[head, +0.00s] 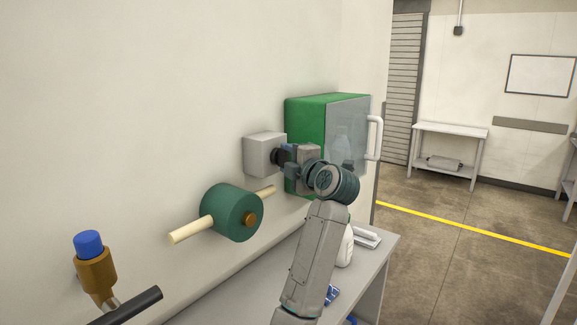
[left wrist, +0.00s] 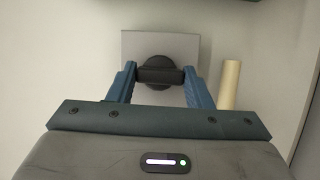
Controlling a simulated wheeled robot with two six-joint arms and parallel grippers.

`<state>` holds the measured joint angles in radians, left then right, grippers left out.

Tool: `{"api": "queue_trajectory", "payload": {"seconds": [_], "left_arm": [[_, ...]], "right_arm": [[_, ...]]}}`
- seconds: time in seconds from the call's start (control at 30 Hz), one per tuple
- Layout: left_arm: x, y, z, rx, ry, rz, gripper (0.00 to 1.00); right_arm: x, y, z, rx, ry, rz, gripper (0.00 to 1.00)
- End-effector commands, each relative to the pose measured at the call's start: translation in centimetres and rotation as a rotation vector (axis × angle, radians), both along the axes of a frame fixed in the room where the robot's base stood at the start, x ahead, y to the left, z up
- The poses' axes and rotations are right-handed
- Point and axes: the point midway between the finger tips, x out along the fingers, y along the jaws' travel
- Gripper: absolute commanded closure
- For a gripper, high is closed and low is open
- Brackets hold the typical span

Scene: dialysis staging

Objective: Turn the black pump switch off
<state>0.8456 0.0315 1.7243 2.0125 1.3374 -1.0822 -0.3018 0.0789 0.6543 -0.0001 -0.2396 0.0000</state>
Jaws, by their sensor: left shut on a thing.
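The black pump switch (left wrist: 158,64) is a round black knob with a raised bar, on the front of a light grey box (head: 261,155) on the wall. My left gripper (left wrist: 160,76) is shut on the switch, its two blue fingers on either side of the bar. In the left wrist view the bar lies level across the picture. In the head view my left gripper (head: 283,152) and wrist hide part of the switch (head: 276,156). My right gripper is in neither view.
A green cabinet (head: 305,115) with a clear door and white handle is close to the right of my gripper. A green pump body (head: 228,212) on a cream pipe (head: 190,231) is on the wall nearer me. A grey table (head: 262,272) below carries a white bottle (head: 345,246).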

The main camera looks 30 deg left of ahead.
Motion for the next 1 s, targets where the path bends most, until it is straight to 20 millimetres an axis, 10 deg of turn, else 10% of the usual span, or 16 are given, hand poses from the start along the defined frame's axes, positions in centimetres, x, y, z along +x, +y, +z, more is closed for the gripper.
{"api": "queue_trajectory", "payload": {"seconds": [0.63, 0.67, 0.77, 1.0], "left_arm": [[0.01, -0.03, -0.38, -0.009, -0.047, 0.001, 0.77], [0.01, -0.03, -0.39, -0.009, -0.047, 0.001, 0.51], [0.01, -0.03, -0.36, -0.008, -0.047, 0.001, 0.33], [0.00, -0.03, -0.20, -0.007, -0.048, 0.001, 0.33]], "right_arm": [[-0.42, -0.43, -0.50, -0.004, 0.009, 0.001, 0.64], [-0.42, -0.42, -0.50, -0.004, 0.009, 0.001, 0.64], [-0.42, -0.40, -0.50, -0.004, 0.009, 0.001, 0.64], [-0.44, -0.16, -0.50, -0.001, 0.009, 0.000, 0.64]]}}
